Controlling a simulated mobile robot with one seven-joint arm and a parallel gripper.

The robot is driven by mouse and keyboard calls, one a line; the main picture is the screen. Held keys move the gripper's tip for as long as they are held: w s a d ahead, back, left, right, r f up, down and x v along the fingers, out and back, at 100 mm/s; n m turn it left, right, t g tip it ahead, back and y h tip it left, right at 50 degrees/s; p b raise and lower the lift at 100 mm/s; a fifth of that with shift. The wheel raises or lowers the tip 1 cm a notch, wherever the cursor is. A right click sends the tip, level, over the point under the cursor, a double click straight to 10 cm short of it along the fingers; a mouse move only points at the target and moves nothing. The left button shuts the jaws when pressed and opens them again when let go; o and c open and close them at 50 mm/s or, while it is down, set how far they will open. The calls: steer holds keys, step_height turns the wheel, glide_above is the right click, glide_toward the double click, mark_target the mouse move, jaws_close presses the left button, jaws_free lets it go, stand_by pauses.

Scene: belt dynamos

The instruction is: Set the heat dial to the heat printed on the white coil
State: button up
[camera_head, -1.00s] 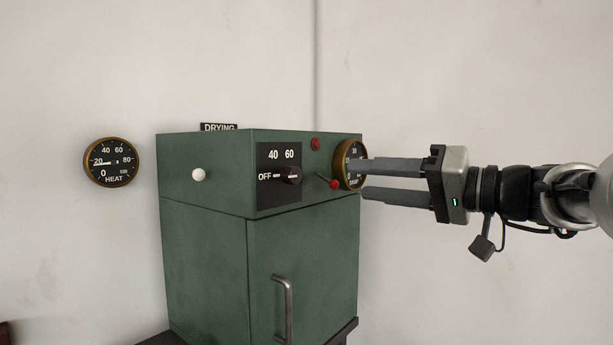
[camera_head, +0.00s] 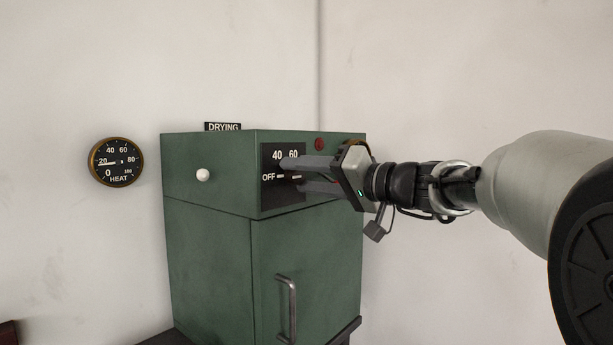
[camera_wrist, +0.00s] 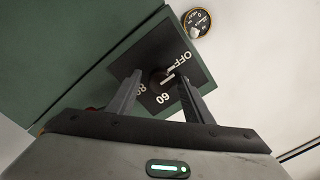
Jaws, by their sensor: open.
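The heat dial sits on a dark plate (camera_head: 268,199) at the upper right of the green cabinet's front. In the head view OFF, 40 and 60 are readable on it. My gripper (camera_head: 291,175) is open, its fingers reaching over the plate and mostly hiding the knob. In the wrist view the dark knob (camera_wrist: 158,76) lies between my open fingers (camera_wrist: 160,82); I cannot tell whether they touch it. A white line near the knob lies toward OFF. OFF, 60 and a partly hidden 80 show there. The white coil is not in view.
The green cabinet (camera_head: 210,240), marked DRYING, has a white knob (camera_head: 203,174), a red lamp (camera_head: 319,144) and a door handle (camera_head: 288,305). A round HEAT gauge (camera_head: 116,162) hangs on the wall at left, needle near 20. The space before the door is clear.

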steer(key=c, duration=1.1)
steer(key=shift+o, duration=0.2)
steer(key=shift+m, duration=0.3)
steer(key=shift+f+m+b, duration=0.1)
steer(key=shift+m+b, duration=0.45)
steer(key=shift+m, duration=0.35)
steer(key=m, duration=0.3)
steer(key=shift+m, duration=0.3)
steer(key=m, duration=0.5)
steer(key=shift+m, duration=0.4)
